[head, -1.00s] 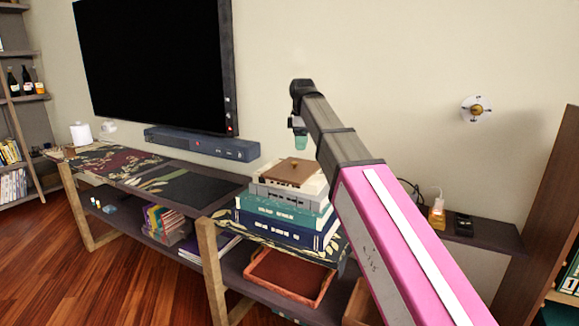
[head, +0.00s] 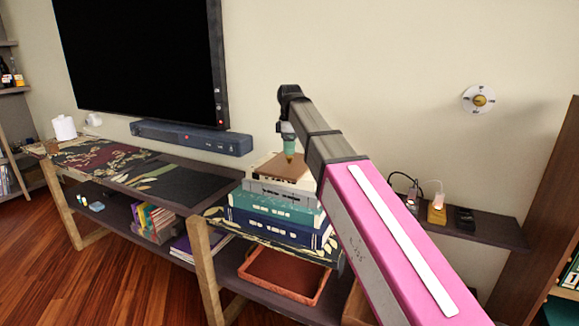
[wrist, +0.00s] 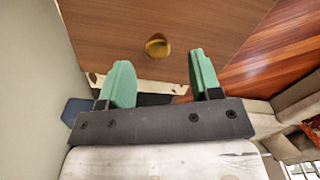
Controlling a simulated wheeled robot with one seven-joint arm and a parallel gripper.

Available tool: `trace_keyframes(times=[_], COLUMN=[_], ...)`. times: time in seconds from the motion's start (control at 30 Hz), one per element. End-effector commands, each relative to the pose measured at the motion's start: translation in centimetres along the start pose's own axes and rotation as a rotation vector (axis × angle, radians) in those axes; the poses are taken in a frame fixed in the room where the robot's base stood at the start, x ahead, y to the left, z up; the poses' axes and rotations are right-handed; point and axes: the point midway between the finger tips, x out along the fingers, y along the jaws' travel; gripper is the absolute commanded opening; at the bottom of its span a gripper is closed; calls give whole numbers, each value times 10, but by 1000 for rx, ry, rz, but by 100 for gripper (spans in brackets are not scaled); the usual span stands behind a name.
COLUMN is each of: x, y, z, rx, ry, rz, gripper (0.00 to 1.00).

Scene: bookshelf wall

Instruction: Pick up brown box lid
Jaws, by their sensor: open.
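The brown box lid (head: 284,169) lies flat on top of a pale box (head: 262,170) at the top of a stack. In the wrist view the lid (wrist: 130,22) shows as a brown board with a round gold knob (wrist: 157,46). My gripper (head: 289,149) is just above the lid in the head view, and its green fingers hide part of the knob area. In the wrist view my gripper (wrist: 160,60) is open and empty. The knob appears between and just beyond the fingertips. I cannot tell whether the fingers are level with it.
A TV (head: 140,60) and soundbar (head: 190,137) are to the left. A reddish tray (head: 285,275) sits below.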

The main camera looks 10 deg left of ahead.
Motion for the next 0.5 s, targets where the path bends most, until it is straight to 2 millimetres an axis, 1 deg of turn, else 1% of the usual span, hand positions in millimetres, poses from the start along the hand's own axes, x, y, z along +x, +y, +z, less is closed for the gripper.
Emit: trace_keyframes(times=[0.2, 0.27, 0.37, 0.5], x=[30, 36, 41, 41], y=[2, 2, 2, 3], z=[-1, -1, -1, -1], rx=[0, 0, 0, 0], ry=[-1, 0, 0, 0], rz=[-2, -1, 0, 1], gripper=[58, 58, 58, 58])
